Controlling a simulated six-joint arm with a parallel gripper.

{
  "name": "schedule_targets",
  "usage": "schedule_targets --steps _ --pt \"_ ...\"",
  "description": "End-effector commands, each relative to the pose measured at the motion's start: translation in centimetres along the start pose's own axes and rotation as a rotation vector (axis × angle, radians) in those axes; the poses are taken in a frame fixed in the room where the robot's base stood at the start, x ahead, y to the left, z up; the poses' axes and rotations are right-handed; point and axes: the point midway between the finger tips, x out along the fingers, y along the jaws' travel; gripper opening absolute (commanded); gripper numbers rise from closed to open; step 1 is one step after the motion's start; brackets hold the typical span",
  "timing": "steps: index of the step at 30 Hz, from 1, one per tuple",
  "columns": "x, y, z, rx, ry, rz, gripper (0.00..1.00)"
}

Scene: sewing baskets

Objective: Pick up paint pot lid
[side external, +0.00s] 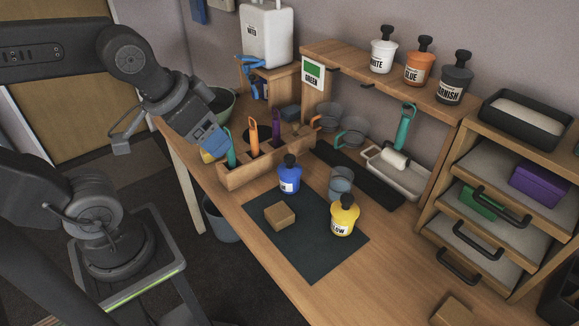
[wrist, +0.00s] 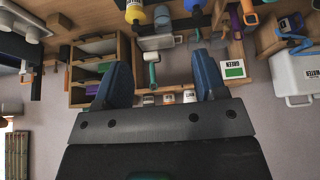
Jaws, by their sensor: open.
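No loose lid can be told apart; black knobbed lids sit on the paint pots. A blue pot (side external: 289,179) and a yellow pot (side external: 343,218) stand on the dark mat (side external: 318,250), each with its black lid on top. A white pot (side external: 382,56), an orange pot (side external: 418,68) and a dark varnish pot (side external: 453,84) stand lidded on the wooden shelf. My gripper (side external: 214,143) is above the left end of the tool holder, away from the pots. In the wrist view my gripper (wrist: 161,80) has its blue fingers wide apart with nothing between them.
The wooden tool holder (side external: 235,178) carries upright coloured handles. A wooden block (side external: 279,215) and a grey cup (side external: 341,182) are near the pots. A roller tray (side external: 410,180) lies behind, and a drawer unit (side external: 480,225) stands at right. The mat's front part is clear.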

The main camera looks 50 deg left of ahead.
Motion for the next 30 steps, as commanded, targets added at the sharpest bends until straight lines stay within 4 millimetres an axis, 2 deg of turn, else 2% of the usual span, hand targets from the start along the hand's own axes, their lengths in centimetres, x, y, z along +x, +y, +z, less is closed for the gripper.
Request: schedule_targets --steps 4,8,14,18,24,27,30 --pt "0.6 -0.5 -2.1 -0.104 -0.045 -0.012 0.65" --pt "2.3 -1.4 -5.5 -0.293 -0.119 -0.039 0.65" --pt "6.8 -3.6 -10.9 -0.622 -0.231 -0.106 0.65" --pt "11.2 -5.7 -13.7 -0.849 -0.302 -0.169 0.65" --pt "17.6 -8.4 -15.8 -1.123 -0.379 -0.262 0.65" --pt "19.8 -9.3 -16.1 -1.209 -0.401 -0.296 0.65" --pt "21.0 -9.8 -16.2 -1.256 -0.412 -0.315 0.65"
